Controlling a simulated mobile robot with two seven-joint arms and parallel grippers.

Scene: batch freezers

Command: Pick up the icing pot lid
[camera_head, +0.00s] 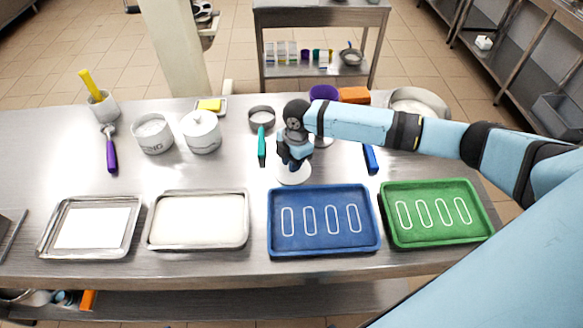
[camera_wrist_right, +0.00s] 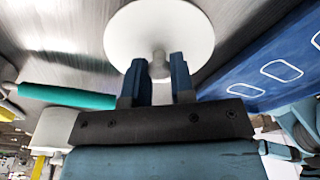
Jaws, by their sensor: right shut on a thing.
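The icing pot lid (camera_head: 293,174) is a white disc below my right gripper (camera_head: 291,160), just behind the blue tray. In the right wrist view the lid (camera_wrist_right: 160,25) shows as a round white plate, with its small knob between the blue fingers of my right gripper (camera_wrist_right: 161,66). The right gripper is shut on the knob. I cannot tell whether the lid touches the table or hangs just above it. The open white icing pot (camera_head: 153,137), with lettering on its side, stands at the left. My left gripper is not in view.
A lidded white pot (camera_head: 201,135) stands beside the icing pot. Along the front are two metal trays (camera_head: 147,232) (camera_head: 45,240), a blue tray (camera_head: 324,248) and a green tray (camera_head: 440,242). A teal-handled tool (camera_head: 262,147) lies left of my gripper.

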